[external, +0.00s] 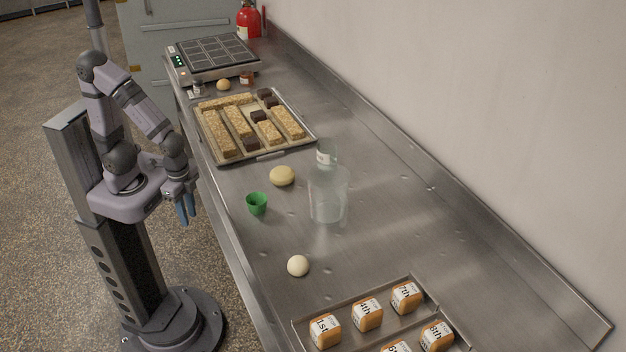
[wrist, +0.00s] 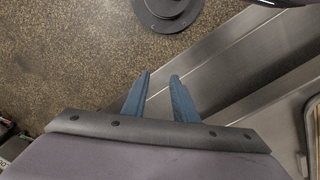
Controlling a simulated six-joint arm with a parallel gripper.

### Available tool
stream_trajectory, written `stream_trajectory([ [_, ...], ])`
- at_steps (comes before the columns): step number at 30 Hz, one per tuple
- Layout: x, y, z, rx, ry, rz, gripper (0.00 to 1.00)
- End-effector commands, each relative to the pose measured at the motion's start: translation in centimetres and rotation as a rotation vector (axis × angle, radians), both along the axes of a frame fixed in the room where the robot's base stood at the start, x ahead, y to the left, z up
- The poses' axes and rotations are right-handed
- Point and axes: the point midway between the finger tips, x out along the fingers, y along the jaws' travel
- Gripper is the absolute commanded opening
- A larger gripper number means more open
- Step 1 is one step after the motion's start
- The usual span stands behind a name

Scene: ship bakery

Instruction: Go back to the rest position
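My gripper (external: 186,207) hangs with its blue fingers pointing down beside the near-left edge of the steel counter (external: 375,175). In the wrist view the two fingers of my gripper (wrist: 158,82) stand apart with nothing between them, over the speckled floor and the counter's side. My arm is folded close above its column, clear of the things on the counter.
The counter holds a tray (external: 268,157) of bars, a green cup (external: 257,204), a clear bottle (external: 327,195), a yellowish ball (external: 282,176), a pale ball (external: 298,265) and a tray of labelled blocks (external: 367,314). A waffle-plate machine (external: 212,56) and fire extinguisher (external: 248,20) stand behind.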

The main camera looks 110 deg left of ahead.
Motion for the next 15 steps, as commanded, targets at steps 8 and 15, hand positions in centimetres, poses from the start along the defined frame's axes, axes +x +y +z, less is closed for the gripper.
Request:
stream_trajectory([
  [8, 0.0, 0.0, 7.4, 0.001, -0.001, 0.000, 0.26],
  [15, 0.1, 0.0, 9.1, 0.001, -0.001, 0.000, 0.26],
])
